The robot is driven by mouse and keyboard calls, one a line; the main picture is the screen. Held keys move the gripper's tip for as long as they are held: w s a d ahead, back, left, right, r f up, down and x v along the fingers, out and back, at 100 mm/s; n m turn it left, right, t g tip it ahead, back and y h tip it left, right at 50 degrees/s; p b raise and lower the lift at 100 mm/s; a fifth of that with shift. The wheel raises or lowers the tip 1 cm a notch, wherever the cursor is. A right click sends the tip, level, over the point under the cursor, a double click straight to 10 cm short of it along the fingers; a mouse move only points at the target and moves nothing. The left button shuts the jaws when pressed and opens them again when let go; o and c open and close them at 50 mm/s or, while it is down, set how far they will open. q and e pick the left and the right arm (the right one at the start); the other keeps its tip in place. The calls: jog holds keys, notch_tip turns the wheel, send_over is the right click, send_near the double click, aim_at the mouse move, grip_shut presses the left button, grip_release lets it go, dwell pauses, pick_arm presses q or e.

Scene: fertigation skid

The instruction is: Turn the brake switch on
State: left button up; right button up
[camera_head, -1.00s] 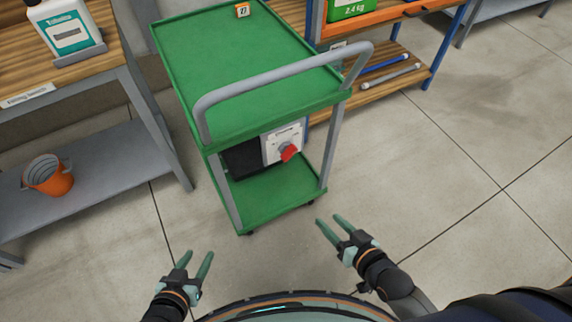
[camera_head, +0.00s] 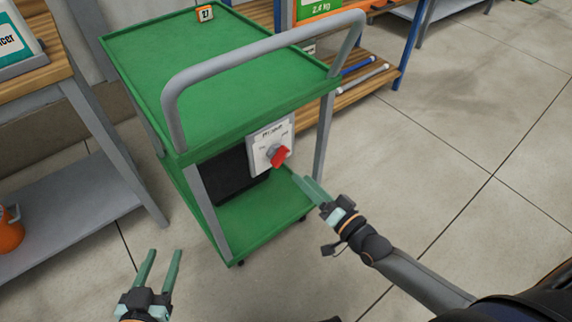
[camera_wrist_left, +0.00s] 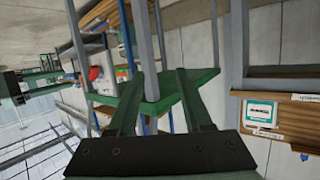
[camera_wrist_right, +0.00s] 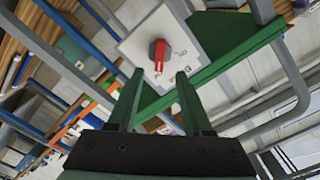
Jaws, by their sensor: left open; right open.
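The brake switch is a red rotary knob (camera_head: 279,156) on a light panel (camera_head: 257,145) with printed labels, mounted under the top of the green cart (camera_head: 200,75). In the right wrist view the red knob (camera_wrist_right: 158,52) is ahead of the fingertips, with a grey part at its base. My right gripper (camera_head: 309,184) is open and empty, just right of and below the knob, apart from it. My left gripper (camera_head: 163,252) is open and empty, low in front of the cart's left side. The label print is too small to read surely.
The cart has a grey push handle (camera_head: 265,55) above the panel and a green lower shelf (camera_head: 262,215). A workbench (camera_head: 40,78) with a grey shelf stands at the left. A wooden-shelved rack (camera_head: 350,90) stands behind. The floor at the right is clear.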

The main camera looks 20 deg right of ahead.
aim_at(283, 159)
jog(key=b+x, duration=0.1)
jog(key=x, duration=0.7)
pick_arm(q)
notch_tip(283, 159, up, 10)
jog(key=w+m+t+h, duration=0.1)
jog(key=w+t, duration=0.1)
jog(key=t, duration=0.2)
jog(key=shift+d+f, duration=0.15)
jog(key=shift+f, duration=0.05)
pick_arm(e)
jog(key=shift+f, duration=0.1)
grip_shut()
